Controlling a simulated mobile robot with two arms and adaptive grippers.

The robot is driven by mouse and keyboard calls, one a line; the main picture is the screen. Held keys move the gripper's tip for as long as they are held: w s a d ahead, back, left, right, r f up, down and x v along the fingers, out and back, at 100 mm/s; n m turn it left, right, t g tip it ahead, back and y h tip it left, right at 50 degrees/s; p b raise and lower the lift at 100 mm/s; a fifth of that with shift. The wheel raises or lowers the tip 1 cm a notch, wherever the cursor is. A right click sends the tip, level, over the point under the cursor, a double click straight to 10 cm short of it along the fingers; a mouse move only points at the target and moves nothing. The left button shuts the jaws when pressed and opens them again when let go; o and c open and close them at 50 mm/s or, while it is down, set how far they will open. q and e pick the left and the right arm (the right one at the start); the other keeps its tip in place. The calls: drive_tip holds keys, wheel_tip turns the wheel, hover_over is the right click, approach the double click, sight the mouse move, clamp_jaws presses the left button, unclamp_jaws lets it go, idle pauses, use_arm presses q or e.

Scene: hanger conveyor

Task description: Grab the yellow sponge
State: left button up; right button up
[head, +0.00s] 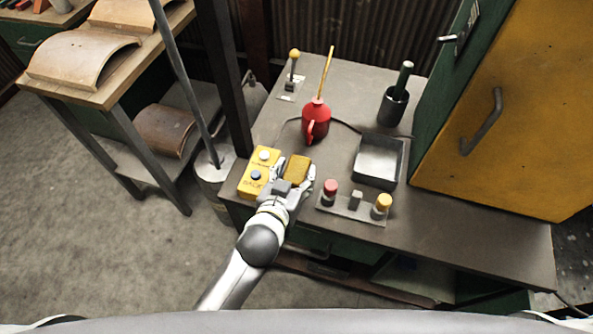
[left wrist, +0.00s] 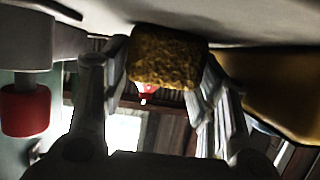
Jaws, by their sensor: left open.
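The yellow sponge (head: 297,168) is a small mustard-coloured block on the grey bench top, just right of the yellow button box. It also shows in the left wrist view (left wrist: 168,57), at the top centre between my fingers. My left gripper (head: 294,182) is open, with its fingers to either side of the sponge. In the left wrist view, my left gripper (left wrist: 166,85) shows a finger on each side of it; I cannot tell whether they touch it. My right gripper is not in view.
The yellow button box (head: 259,171) stands close on the left. A control panel with a red knob (head: 330,187) and a yellow knob (head: 382,203) is on the right. A metal tray (head: 379,161), red oil can (head: 316,120) and dark cup (head: 393,106) stand farther back.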

use_arm(q)
drive_tip(key=shift+w+d+f, duration=0.15)
drive_tip(key=shift+w+f, duration=0.1)
drive_tip(key=shift+w, duration=0.25)
drive_tip(key=shift+c, duration=0.3)
drive_tip(key=c, duration=0.4)
drive_tip(key=shift+r, duration=0.1)
